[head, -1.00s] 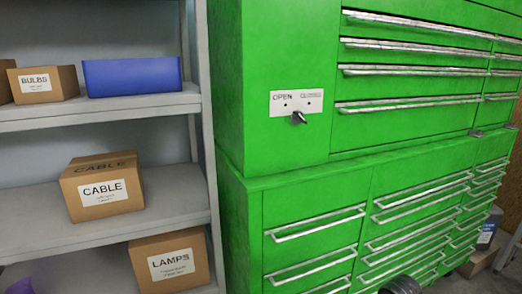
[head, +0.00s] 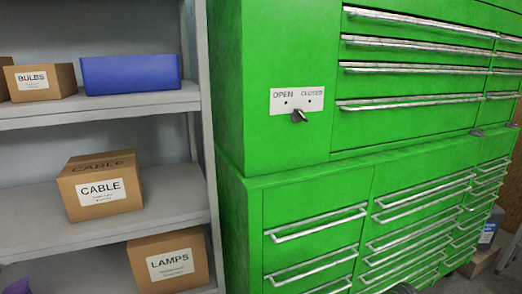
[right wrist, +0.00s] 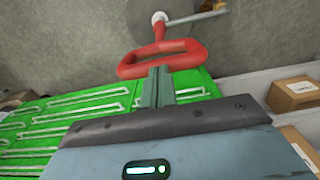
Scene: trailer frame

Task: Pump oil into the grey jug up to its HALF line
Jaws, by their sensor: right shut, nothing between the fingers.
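In the right wrist view my right gripper (right wrist: 158,88) is shut and empty, its fingertips close to the near bar of a red loop handle (right wrist: 165,58). I cannot tell whether they touch. Beyond the handle is a dark grey round top (right wrist: 185,30) with a small white-and-red fitting (right wrist: 160,18) and a grey arm running right from it. In the head view a grey container with a blue-and-white label (head: 490,228) stands at the far right; I cannot tell if it is the jug. No HALF line shows. My left gripper is out of view.
A green tool cabinet (head: 290,170) with a small switch (head: 299,116) fills the middle of the head view. Left of it, a grey shelf (head: 150,106) holds a blue bin (head: 131,74) and boxes marked BULBS (head: 40,82), CABLE (head: 100,187) and LAMPS (head: 167,262).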

